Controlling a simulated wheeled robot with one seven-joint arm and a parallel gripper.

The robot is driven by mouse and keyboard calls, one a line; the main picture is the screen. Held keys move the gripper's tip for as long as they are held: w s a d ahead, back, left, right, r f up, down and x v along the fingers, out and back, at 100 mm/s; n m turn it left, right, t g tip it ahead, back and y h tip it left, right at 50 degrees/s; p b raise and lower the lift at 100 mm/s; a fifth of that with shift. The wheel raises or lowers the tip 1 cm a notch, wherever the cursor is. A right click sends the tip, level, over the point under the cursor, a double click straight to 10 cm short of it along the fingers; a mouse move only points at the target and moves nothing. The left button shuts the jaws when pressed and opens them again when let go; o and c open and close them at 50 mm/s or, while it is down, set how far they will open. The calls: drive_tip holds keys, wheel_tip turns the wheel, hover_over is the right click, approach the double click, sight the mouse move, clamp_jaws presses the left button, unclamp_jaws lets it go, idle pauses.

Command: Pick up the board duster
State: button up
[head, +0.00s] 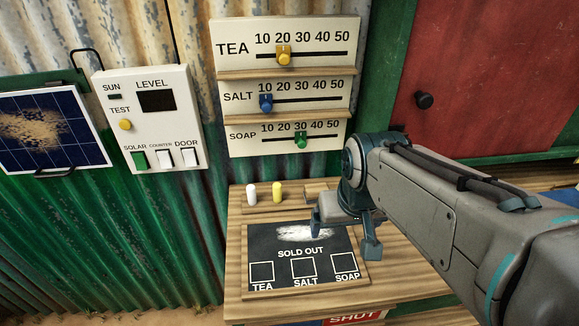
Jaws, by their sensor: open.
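I cannot make out the board duster in the head view; part of the wooden counter and ledge is hidden behind my gripper and arm. My gripper (344,235) is open, its fingers spread over the upper right of the blackboard (283,258). Nothing shows between the fingertips. The blackboard reads SOLD OUT, has a white chalk smear along its top, and three empty boxes marked TEA, SALT and SOAP. A white chalk (252,195) and a yellow chalk (277,192) stand on the counter behind the board, left of my gripper.
A price panel (235,70) with three sliders stands behind the counter (235,270). A switch box (185,90) and a dirty solar panel (88,112) are at left. A red door (480,60) with a dark knob (424,100) is at right.

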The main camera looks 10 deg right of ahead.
drive_tip(key=t+b, duration=0.1)
drive_tip(key=b, duration=0.4)
approach(317, 188)
wheel_tip(317, 188, up, 3)
drive_tip(key=s, duration=0.2)
drive_tip(key=shift+n, duration=0.4)
drive_tip(key=x, duration=0.8)
drive_tip(key=shift+w+a+f, duration=0.1)
drive_tip(key=shift+w+f, duration=0.15)
drive_tip(key=shift+w, duration=0.05)
drive_tip(key=shift+w+x, duration=0.15)
drive_tip(key=shift+x, duration=1.2)
drive_tip(key=shift+w+x, duration=0.2)
drive_tip(key=shift+x, duration=1.2)
drive_tip(key=shift+s+r, duration=0.1)
drive_tip(key=shift+r, duration=0.05)
drive_tip(key=c, duration=1.1)
